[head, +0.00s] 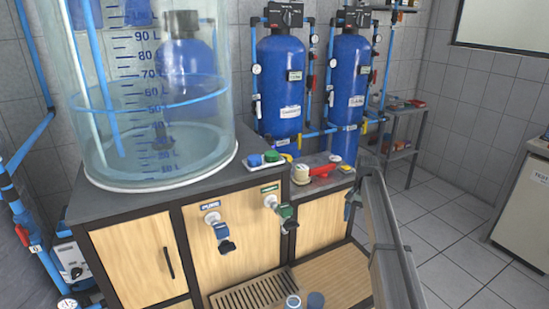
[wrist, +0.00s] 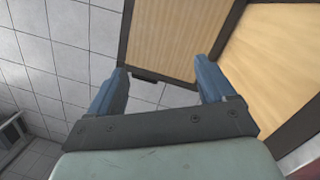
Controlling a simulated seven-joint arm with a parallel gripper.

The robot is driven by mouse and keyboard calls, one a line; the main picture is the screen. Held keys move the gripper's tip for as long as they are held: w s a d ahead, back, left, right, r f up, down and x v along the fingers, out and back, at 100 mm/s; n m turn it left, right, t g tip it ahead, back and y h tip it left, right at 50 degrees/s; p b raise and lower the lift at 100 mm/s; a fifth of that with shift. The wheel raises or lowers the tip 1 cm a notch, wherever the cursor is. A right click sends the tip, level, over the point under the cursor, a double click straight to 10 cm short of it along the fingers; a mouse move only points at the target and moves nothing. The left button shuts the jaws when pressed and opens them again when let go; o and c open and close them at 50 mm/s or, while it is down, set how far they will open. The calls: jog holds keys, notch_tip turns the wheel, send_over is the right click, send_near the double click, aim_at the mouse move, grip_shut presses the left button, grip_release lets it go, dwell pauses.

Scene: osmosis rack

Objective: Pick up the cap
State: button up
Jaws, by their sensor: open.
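My gripper (wrist: 161,75) shows in the wrist view with its two blue fingers apart and nothing between them. In the head view it is at the right end of the counter, partly hidden by my arm. A small blue cap-like piece (head: 254,160) and a green one (head: 272,156) lie side by side on the counter, left of my gripper and apart from it. A blue round piece (head: 315,300) and a white-rimmed one (head: 293,301) stand low at the bottom edge. I cannot tell which piece is the cap. None of them shows in the wrist view.
A large clear graduated tank (head: 150,110) stands on the counter's left. A red-handled valve (head: 322,170) lies near the right end. Two taps, one blue (head: 221,232) and one green (head: 285,211), jut from the cabinet front. Blue tanks (head: 281,85) stand behind.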

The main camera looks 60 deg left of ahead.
jog(key=s+a+r+n, duration=0.1)
jog(key=s+a+r, duration=0.5)
jog(key=r, duration=0.4)
jog(key=s+a+r, duration=0.5)
jog(key=a+r, duration=0.4)
notch_tip(320, 180, up, 16)
jog(key=t+y, duration=0.1)
send_over(271, 154)
jog(key=shift+n, duration=0.4)
jog(key=f, duration=0.7)
jog(key=shift+w+d+f, duration=0.1)
jog(key=shift+w+f, duration=0.1)
jog(key=shift+w, duration=0.05)
jog(key=shift+s+a+f, duration=0.1)
jog(key=shift+a+f, duration=0.05)
jog(key=shift+f, duration=1.2)
jog(key=shift+s+a+f, duration=0.1)
jog(key=shift+f, duration=1.25)
jog(key=c, duration=1.1)
